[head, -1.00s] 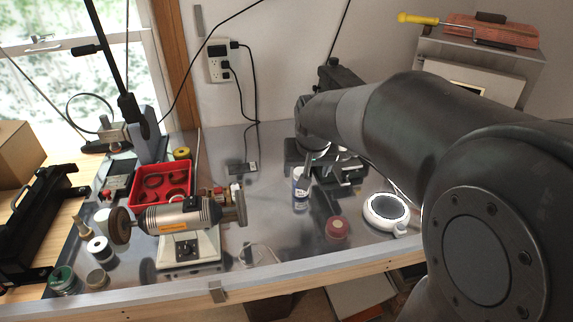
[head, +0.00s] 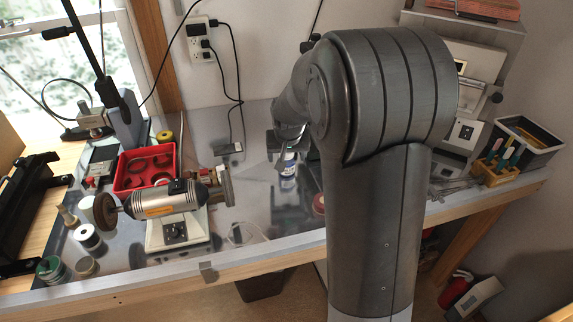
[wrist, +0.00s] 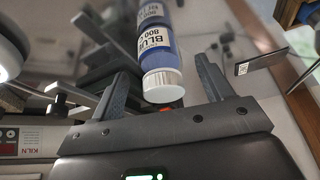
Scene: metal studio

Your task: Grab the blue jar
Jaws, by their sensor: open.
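The blue jar (head: 289,168) stands upright on the shiny metal bench, right of the grinder; the arm partly hides its top. In the wrist view the blue jar (wrist: 156,46) shows its white lid toward me and a label reading "BLUE", with its reflection beyond. My gripper (wrist: 162,72) is open, with one finger on each side of the lid in the picture and visible gaps on both sides. I cannot tell how deep the jar sits between the fingers. In the head view my gripper (head: 282,150) is partly hidden by my arm.
A red-lidded jar (head: 318,204) stands close by at the right, partly behind my arm. A bench grinder (head: 172,205) and a red tray (head: 146,168) are to the left. A small dark plate (head: 229,149) lies behind. A wooden tool holder (head: 494,172) stands at the far right.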

